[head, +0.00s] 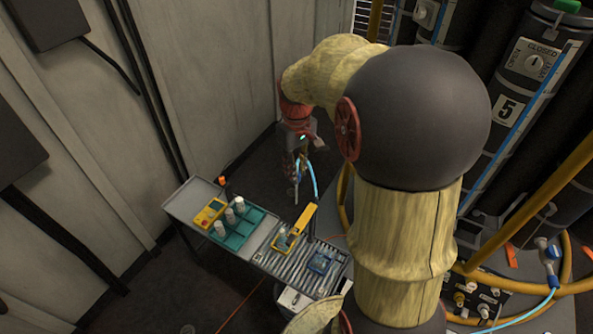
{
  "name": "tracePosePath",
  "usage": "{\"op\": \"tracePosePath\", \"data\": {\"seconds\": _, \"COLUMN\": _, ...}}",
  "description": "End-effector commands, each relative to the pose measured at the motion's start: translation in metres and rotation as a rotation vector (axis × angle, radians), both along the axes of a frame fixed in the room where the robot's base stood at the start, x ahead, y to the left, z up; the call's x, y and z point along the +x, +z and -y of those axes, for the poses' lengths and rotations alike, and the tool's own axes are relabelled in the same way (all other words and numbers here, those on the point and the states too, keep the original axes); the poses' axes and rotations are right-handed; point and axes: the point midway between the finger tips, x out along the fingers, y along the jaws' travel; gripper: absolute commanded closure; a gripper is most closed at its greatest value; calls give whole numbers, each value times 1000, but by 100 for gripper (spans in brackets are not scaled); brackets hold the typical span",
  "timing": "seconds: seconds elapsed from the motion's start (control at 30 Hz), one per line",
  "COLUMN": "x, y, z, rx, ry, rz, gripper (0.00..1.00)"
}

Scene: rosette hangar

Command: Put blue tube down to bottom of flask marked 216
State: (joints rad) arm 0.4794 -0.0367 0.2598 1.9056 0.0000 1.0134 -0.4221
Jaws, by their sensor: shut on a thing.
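My gripper (297,170) is above the far side of the roller bench, small in the view and pointing down. It is shut, with a light blue tube (313,181) at it that curves down on its right. The exact grip and the tube's end are too small to tell. Several white capped containers, one of them (239,203), stand in a teal tray on the bench, to the left of and below my gripper in the picture. No number can be read on them, so I cannot tell which flask is marked 216.
The bench has a flat grey left end (190,198) and rollers (275,263) at right. A yellow device (209,213) lies by the teal tray (236,240). A yellow post (304,217) and a small blue item (321,262) are on the rollers. Large dark cylinders (507,110) stand at right.

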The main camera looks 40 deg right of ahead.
Motion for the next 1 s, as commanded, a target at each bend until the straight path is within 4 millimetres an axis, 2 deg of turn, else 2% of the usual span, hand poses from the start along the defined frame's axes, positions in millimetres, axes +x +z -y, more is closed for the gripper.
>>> {"op": "tracePosePath", "data": {"seconds": 0.57, "x": 0, "y": 26, "z": 0, "rx": -1, "ry": 0, "rz": 2, "gripper": 97}}
{"op": "tracePosePath", "data": {"seconds": 0.87, "x": 0, "y": 24, "z": 1, "rx": 0, "ry": -1, "rz": 1, "gripper": 97}}
{"op": "tracePosePath", "data": {"seconds": 1.0, "x": -4, "y": 11, "z": 7, "rx": 0, "ry": -18, "rz": -1, "gripper": 97}}
